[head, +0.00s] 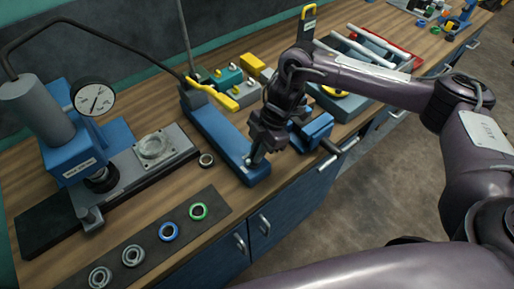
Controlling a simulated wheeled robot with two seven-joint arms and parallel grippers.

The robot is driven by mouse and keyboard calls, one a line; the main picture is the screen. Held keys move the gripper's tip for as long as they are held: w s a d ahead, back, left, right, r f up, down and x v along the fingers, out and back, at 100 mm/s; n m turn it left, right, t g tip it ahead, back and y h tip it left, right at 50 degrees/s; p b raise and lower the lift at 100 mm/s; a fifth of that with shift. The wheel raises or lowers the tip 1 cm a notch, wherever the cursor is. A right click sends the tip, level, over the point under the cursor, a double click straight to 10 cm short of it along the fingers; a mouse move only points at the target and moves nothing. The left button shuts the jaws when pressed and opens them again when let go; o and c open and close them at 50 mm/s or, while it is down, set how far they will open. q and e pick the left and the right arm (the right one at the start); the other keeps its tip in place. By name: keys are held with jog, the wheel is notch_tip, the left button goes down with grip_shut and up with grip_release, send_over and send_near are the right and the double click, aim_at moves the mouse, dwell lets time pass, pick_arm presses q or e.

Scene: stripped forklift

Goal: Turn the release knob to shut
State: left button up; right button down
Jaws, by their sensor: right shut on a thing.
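My right gripper (256,153) comes in from the right and points down at the near end of the long blue pump body (222,135). It is shut at the small fitting there, which I take to be the release knob. The fingers hide most of the knob, so its turn position cannot be told. A yellow-handled lever (212,93) sits at the far end of the pump body. My left gripper is not in view.
A blue press (75,145) with a round gauge (94,98) stands at the left. A dark strip (150,255) with several rings lies along the front edge. Blue drawers (290,205) are below. Trays and tools crowd the back right.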

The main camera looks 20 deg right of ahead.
jog(key=shift+s+r+m+t+p, duration=0.15)
jog(key=shift+r+m+t+p, duration=0.15)
jog(key=shift+m+p, duration=0.5)
jog(key=m+t+p, duration=0.1)
jog(key=m+p, duration=0.1)
jog(key=m+t+p, duration=0.1)
jog(key=m+p, duration=0.2)
jog(key=m+t+p, duration=0.1)
jog(key=m+p, duration=0.2)
jog(key=shift+s+a+h, duration=0.15)
jog(key=shift+s+h, duration=0.25)
jog(key=m+t+p, duration=0.1)
jog(key=m, duration=0.2)
jog(key=shift+a+f+h, duration=0.1)
jog(key=shift+h, duration=0.3)
jog(key=m, duration=0.2)
jog(key=shift+s+a+f+m+t+h+p, duration=0.1)
jog(key=shift+a+m+t+h+p, duration=0.05)
jog(key=shift+m+t+h+p, duration=0.2)
jog(key=shift+m+h, duration=0.25)
jog(key=shift+m, duration=0.3)
jog(key=c, duration=1.5)
grip_release()
jog(key=shift+v, duration=3.9)
